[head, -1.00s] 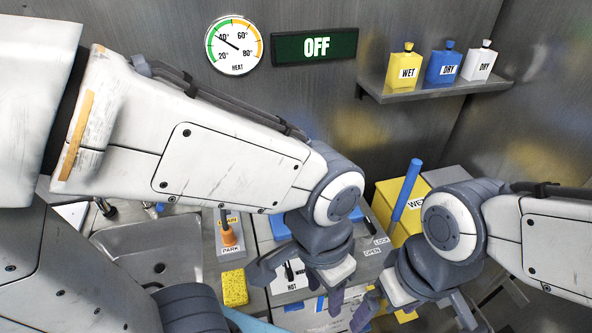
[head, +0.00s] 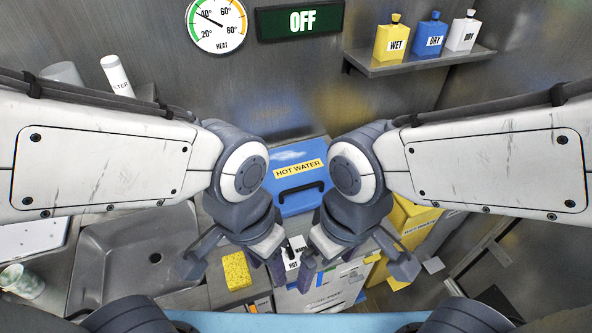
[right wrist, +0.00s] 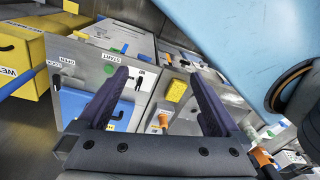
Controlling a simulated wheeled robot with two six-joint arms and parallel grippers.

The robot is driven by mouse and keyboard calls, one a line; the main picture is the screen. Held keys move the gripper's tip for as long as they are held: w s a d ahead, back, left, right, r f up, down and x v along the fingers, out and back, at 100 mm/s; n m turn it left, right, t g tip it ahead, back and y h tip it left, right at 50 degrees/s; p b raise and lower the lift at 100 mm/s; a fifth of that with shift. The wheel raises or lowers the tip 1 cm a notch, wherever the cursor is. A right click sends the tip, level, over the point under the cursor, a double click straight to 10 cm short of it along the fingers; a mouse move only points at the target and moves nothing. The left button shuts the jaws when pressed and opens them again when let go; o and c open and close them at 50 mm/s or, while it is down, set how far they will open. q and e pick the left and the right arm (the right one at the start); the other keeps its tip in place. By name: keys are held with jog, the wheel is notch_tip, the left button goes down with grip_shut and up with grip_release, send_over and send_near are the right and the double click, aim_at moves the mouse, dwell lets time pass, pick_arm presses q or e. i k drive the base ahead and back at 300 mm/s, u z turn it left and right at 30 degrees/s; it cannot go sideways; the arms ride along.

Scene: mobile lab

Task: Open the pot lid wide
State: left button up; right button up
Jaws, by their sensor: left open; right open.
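The pot's blue lid (head: 305,205), labelled "HOT WATER", has a black bar handle (head: 301,191) and shows between my two arms in the head view. It looks down, but its edges are partly hidden by my wrists, so I cannot be sure. My left gripper (head: 232,266) is open and empty, left of and nearer than the lid. My right gripper (head: 357,268) is open and empty, right of and nearer than the lid. In the right wrist view the right gripper's fingers (right wrist: 160,100) are wide apart with nothing between them. Neither gripper touches the handle.
A sink (head: 140,255) is at the left, with a yellow sponge (head: 236,270) beside it. A yellow box (head: 412,220) stands right of the pot. A wall shelf (head: 405,63) holds yellow, blue and white bottles. An "OFF" display (head: 300,21) hangs above.

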aim_at(297, 179)
jog(key=k, duration=0.5)
jog(key=z, duration=1.3)
jog(key=i, duration=1.05)
jog(key=u, duration=2)
